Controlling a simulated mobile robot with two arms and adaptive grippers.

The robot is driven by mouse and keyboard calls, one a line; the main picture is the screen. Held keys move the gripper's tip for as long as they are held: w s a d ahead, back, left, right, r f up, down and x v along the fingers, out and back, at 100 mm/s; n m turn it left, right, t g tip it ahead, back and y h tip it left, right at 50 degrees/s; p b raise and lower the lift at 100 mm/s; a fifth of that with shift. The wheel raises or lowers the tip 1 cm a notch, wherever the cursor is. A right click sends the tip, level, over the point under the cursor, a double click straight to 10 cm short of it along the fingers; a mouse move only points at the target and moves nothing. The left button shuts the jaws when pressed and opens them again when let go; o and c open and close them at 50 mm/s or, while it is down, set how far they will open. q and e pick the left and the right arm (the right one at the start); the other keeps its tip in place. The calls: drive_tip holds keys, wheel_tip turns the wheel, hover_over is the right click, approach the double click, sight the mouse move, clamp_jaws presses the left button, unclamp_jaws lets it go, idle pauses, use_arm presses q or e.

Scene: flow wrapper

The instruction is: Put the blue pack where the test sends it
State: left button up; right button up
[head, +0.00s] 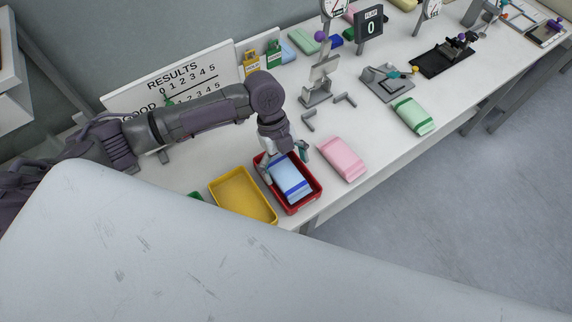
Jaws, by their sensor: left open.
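A blue pack (290,181) with a darker blue band lies inside the red tray (316,193) near the table's front edge. My left gripper (284,170) is open, low over the red tray, with its fingers on either side of the pack's back part. The picture does not show clearly whether the fingers touch it. A results board (172,86) with rows of numbers stands at the back left, partly hidden behind my left arm. A display (369,27) reading 0 stands at the back. My right gripper is not in view.
An empty yellow tray (233,197) stands left of the red tray. A pink pack (342,159) lies to its right, and a green pack (413,116) farther right. Metal fixtures (388,83) and a black device (443,59) stand farther along the table.

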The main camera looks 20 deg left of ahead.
use_arm(q)
drive_tip(key=v, duration=1.2)
drive_tip(key=shift+s, duration=0.1)
